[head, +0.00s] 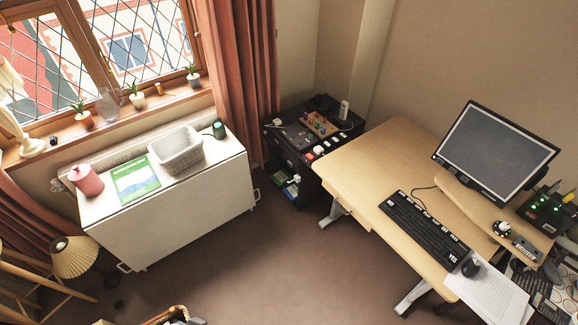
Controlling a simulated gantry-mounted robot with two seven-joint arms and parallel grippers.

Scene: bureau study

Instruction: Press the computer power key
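A black monitor (496,152) with a dark grey screen stands at the back right of the wooden desk. A long black keyboard (424,228) lies in front of it, with a white "YES" marking near its right end. A black mouse (471,267) is beside that end. A black device (547,209) with green lights stands right of the monitor. A round black-and-white item (502,228) and a small grey device (526,248) lie on the raised shelf. I cannot tell which part is the computer power key. Neither of my grippers is in view.
The desk (373,165) has bare room at its left. Papers (490,293) lie at its front right. A black cabinet (292,165) with small items stands left of it. A white cabinet (185,215) bears a basket (177,152) and a pink canister (87,181). Brown floor (270,265) lies open between.

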